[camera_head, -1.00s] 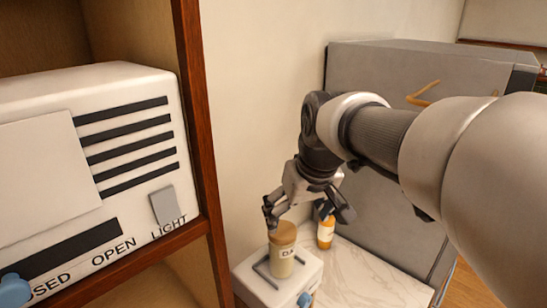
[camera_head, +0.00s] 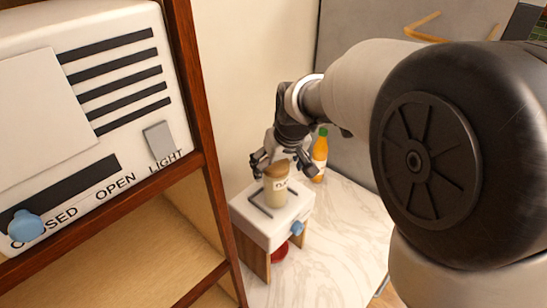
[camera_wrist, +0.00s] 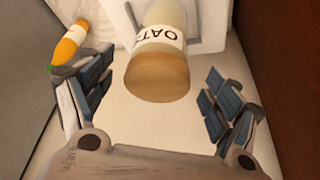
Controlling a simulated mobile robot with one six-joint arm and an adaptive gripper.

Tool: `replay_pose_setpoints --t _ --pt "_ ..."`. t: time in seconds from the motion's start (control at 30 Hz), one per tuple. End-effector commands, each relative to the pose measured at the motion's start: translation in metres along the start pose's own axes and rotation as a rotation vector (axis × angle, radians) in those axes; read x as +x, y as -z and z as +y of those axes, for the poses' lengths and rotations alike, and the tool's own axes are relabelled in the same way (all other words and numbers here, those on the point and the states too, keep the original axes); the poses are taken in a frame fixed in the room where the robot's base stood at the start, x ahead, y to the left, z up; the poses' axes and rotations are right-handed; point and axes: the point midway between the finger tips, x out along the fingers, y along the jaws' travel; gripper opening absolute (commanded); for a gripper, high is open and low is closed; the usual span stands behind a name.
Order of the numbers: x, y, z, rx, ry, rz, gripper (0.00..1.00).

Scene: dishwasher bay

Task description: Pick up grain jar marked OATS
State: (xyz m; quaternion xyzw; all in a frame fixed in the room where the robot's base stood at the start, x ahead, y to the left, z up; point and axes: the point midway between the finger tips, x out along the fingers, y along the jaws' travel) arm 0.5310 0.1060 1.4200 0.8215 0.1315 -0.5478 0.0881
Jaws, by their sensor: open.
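The grain jar (camera_head: 276,192) is pale with a tan-brown lid and stands upright on a small white stand (camera_head: 262,226). In the wrist view the jar (camera_wrist: 168,14) shows a white label reading upside down "OAT", the rest out of sight. In the head view its label is too small to read surely. My gripper (camera_head: 284,164) is open, with a finger on either side of the lid. In the wrist view my gripper (camera_wrist: 158,84) has its fingers spread well apart, with the lid between and ahead of them and clear gaps on both sides.
An orange bottle (camera_head: 319,162) with a green cap stands close behind the jar, at left in the wrist view (camera_wrist: 70,43). A blue knob (camera_head: 297,228) is on the stand's front. A wooden shelf with a white panel box (camera_head: 90,90) is at left. The marble counter (camera_head: 345,225) is mostly clear.

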Motion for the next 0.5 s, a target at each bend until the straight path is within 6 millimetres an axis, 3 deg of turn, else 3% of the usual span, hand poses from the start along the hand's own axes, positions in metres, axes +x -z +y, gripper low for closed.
replay_pose_setpoints --t 0.23,0.5 --pt "0.037 -0.001 0.000 0.001 0.001 -0.005 0.83" --pt "0.045 0.000 0.001 0.001 0.000 -0.001 0.83"
